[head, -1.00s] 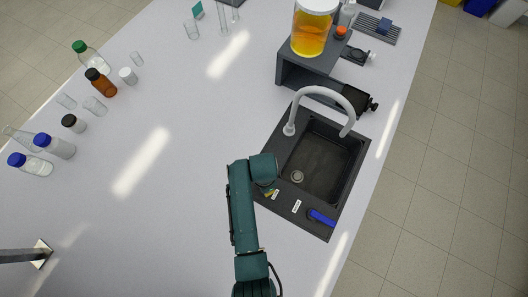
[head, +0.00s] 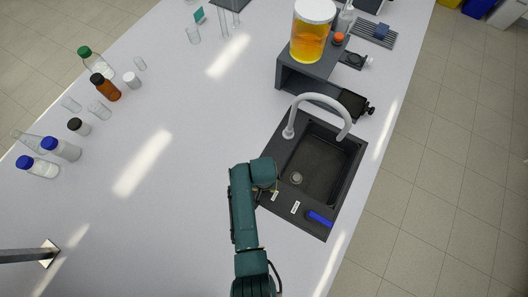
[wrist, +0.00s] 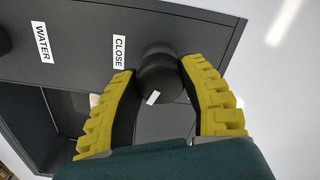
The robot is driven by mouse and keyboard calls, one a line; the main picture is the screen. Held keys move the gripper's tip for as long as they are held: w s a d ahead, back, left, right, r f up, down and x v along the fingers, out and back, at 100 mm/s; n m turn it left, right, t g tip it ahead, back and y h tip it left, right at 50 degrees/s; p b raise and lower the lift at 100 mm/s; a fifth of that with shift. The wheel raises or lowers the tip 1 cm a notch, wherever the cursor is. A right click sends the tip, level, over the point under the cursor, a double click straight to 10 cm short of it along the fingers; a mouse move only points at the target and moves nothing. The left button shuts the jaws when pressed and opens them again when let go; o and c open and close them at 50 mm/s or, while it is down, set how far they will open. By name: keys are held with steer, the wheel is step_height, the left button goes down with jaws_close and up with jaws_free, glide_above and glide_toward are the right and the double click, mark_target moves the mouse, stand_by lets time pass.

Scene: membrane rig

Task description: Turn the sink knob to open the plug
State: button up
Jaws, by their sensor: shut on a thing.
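The dark round sink knob (wrist: 160,75) sits on the grey sink deck beside the CLOSE label (wrist: 119,52) in the wrist view. A short white mark shows on the knob, on the side toward my wrist. My gripper (wrist: 158,70) has its yellow ribbed fingers on either side of the knob and is shut on it. In the head view the dark sink (head: 318,165) shows its drain (head: 297,178) in the basin floor; my arm hides the knob and most of my gripper at the sink's left edge.
A WATER label (wrist: 41,41) and another dark knob (wrist: 4,41) lie left in the wrist view. In the head view, a blue handle (head: 320,218) lies on the front deck and a white faucet (head: 322,97) arches over the basin. Several bottles stand far left; the table's middle is clear.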

steer(key=n+p, duration=0.1)
steer(key=n, duration=0.5)
steer(key=shift+s+f, duration=0.1)
steer(key=n, duration=0.7)
stand_by(0.4)
steer(key=o, duration=1.2)
steer(key=shift+o, duration=0.2)
steer(key=shift+r, duration=0.4)
step_height(320, 180, up, 11)
steer(key=shift+r, duration=0.15)
